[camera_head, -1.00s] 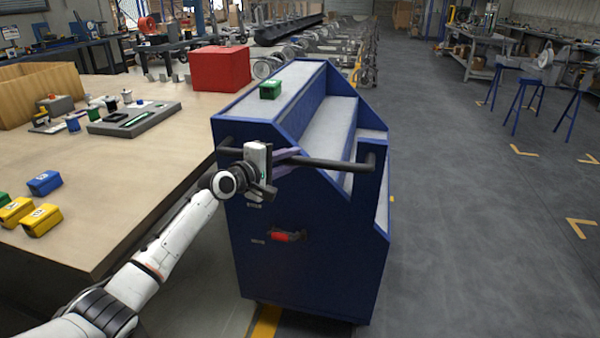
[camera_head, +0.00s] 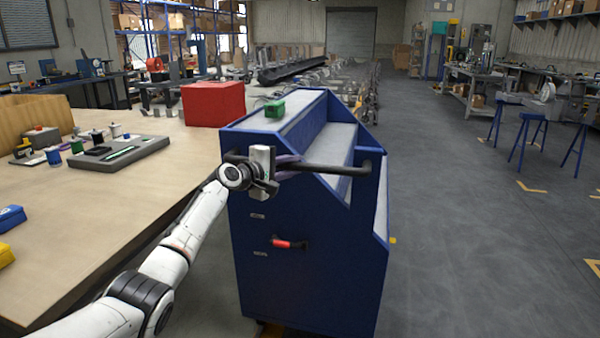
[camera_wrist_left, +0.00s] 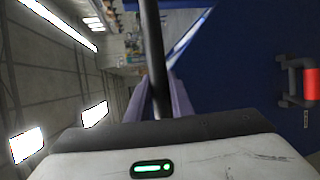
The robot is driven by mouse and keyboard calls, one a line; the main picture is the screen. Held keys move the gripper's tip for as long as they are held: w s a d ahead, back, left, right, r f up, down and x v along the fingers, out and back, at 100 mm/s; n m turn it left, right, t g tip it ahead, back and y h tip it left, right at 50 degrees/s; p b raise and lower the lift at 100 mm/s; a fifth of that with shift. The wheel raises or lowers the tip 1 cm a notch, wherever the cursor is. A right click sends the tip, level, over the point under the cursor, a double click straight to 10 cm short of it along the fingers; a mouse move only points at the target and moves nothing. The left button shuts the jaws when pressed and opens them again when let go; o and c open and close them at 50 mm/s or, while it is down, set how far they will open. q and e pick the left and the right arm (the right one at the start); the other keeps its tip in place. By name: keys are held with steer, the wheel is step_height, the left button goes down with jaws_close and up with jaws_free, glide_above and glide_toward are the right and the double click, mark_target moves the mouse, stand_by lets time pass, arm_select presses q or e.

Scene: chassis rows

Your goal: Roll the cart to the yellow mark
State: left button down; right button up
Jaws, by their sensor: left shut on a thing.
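The blue cart (camera_head: 305,270) with light stepped shelves stands upright on the floor in front of me, its dark handle bar (camera_head: 335,165) facing me. My left gripper (camera_head: 285,163) is shut on the left part of that bar; the left wrist view shows the bar (camera_wrist_left: 152,45) between its purple fingers (camera_wrist_left: 158,98). A green block (camera_head: 275,108) sits on the cart's top. A small yellow patch (camera_head: 393,240) shows on the floor at the cart's right side; the cart hides anything behind it. My right gripper is not in view.
A long wooden table (camera_head: 120,205) runs close along the cart's left side, with a red box (camera_head: 213,103) and a grey tray (camera_head: 120,150). Open grey floor lies to the right, with yellow corner marks (camera_head: 530,187) and blue stools (camera_head: 527,140) farther off.

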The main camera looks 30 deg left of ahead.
arm_select(q)
steer(key=shift+a+r, duration=0.2)
steer(key=shift+r, duration=0.05)
steer(key=c, duration=1.6)
jaws_free()
steer(key=shift+o, duration=0.2)
steer(key=shift+f, duration=0.15)
steer(key=shift+w, duration=0.1)
steer(key=shift+s, duration=0.3)
steer(key=p+v, duration=0.2)
steer(key=v, duration=0.7)
steer(key=shift+s, duration=0.4)
